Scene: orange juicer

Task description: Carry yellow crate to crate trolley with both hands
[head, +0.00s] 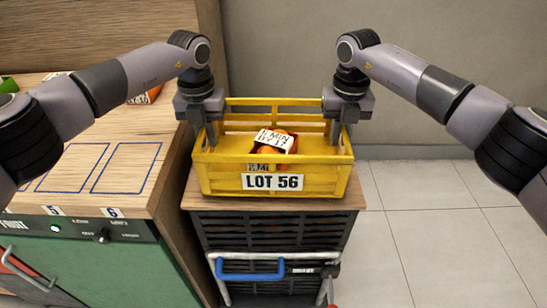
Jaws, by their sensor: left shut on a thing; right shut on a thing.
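The yellow crate (222,183) is in the middle of the head view, upright, with a "LOT 56" label on its front wall. Inside it lies an orange item (270,149) with white labels, partly hidden by the crate's walls. My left gripper (212,137) is shut on the crate's left wall. My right gripper (335,135) is shut on the crate's right wall. The crate is over the wooden top of a dark stack (270,240) with a blue handle, which looks like the crate trolley. I cannot tell if the crate's base touches that top.
A wooden counter (120,165) with blue outlined rectangles stands at the left, above a green front with a control panel (90,229). A grey wall is behind. The tiled floor (420,235) at the right is clear.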

